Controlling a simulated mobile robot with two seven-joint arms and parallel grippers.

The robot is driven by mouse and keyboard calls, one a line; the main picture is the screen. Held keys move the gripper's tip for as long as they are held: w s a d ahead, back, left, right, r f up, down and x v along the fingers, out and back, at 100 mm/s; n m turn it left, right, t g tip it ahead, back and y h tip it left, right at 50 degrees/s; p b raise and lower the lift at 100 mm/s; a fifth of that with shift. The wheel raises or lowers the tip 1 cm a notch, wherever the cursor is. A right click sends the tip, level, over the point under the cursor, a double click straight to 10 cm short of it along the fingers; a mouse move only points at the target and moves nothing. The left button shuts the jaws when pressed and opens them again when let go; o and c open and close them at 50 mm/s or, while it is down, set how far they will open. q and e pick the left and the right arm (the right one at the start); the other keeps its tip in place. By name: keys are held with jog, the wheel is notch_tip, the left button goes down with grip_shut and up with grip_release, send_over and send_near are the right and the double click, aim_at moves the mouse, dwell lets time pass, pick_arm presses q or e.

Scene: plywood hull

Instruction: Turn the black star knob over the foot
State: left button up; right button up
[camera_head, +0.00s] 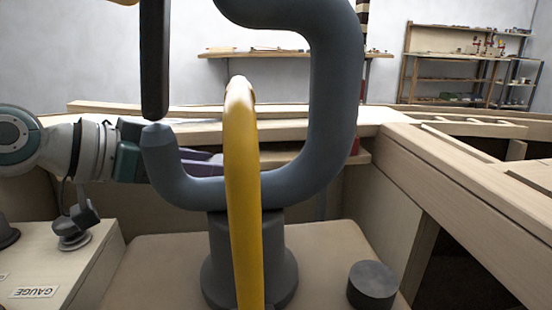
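No star-shaped knob shows clearly. At the left, a small dark grey fitting (84,214) with a lobed outline stands over a round foot (73,241) on a pale box; I cannot tell whether it is the knob. My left gripper (207,163) comes in from the left, behind a thick grey C-shaped tube and a yellow curved bar. Its purplish fingers are partly hidden, so its opening cannot be judged. It is higher than the small foot and to its right. My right gripper is not in view.
The grey C-shaped tube (343,90) on a round base and the yellow bar (243,190) fill the middle. A black bar (155,60) hangs above the tube's end. A dark cylinder (372,284) stands at front right. Wooden hull beams (470,185) run along the right.

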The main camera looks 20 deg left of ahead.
pick_arm(q)
jog(key=shift+s+f, duration=0.1)
grip_shut()
jog(key=shift+f, duration=0.15)
dwell(0.7)
